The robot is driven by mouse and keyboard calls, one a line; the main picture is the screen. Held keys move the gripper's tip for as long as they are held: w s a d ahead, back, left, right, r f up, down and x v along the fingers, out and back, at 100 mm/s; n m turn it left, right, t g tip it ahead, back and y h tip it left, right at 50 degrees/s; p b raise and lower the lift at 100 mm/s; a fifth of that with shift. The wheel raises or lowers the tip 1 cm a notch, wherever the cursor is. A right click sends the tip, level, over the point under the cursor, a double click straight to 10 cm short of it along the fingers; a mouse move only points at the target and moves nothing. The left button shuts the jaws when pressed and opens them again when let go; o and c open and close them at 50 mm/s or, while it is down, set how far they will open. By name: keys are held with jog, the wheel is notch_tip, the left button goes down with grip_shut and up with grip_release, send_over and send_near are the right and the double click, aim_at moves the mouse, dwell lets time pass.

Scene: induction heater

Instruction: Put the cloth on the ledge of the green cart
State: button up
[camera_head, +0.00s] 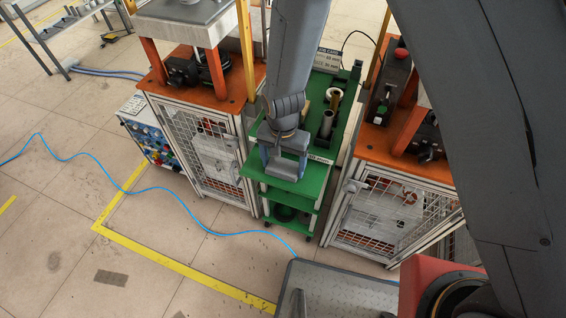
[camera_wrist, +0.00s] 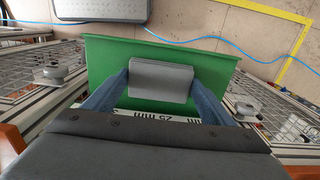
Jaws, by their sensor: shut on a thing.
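The green cart (camera_head: 312,185) stands between two orange-topped machines, with its ledge at the near end of its top. My gripper (camera_head: 284,155) points down over this ledge. In the wrist view its two blue-grey fingers (camera_wrist: 160,85) are shut on the sides of a small grey folded cloth (camera_wrist: 161,80). The cloth also shows below my gripper in the head view (camera_head: 281,169). The green ledge (camera_wrist: 105,60) lies behind and around the cloth in the wrist view. I cannot tell whether the cloth touches it. My gripper hides part of the ledge.
The left machine (camera_head: 203,150) and right machine (camera_head: 385,205) flank the cart closely. A blue hose (camera_head: 180,192) and yellow floor tape (camera_head: 165,259) cross the floor in front.

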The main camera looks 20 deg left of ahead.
aim_at(283, 167)
jog(key=shift+f, duration=0.2)
jog(key=o, duration=1)
jog(key=shift+r, duration=0.1)
notch_tip(283, 167, up, 12)
jog(key=b, duration=0.3)
jog(key=w+d+r, duration=0.2)
jog(key=d+r, duration=0.1)
jog(key=d, duration=0.4)
jog(key=w+d+r, duration=0.1)
jog(key=d+r, duration=0.1)
jog(key=d, duration=0.6)
jog(key=shift+n+t, duration=0.5)
jog(key=shift+t, duration=0.2)
jog(key=s+d+r, duration=0.1)
jog(key=d, duration=0.5)
jog(key=s+d+r, duration=0.1)
jog(key=s+d, duration=0.1)
jog(key=d, duration=0.4)
jog(key=s+d+r, duration=0.2)
jog(key=d, duration=0.4)
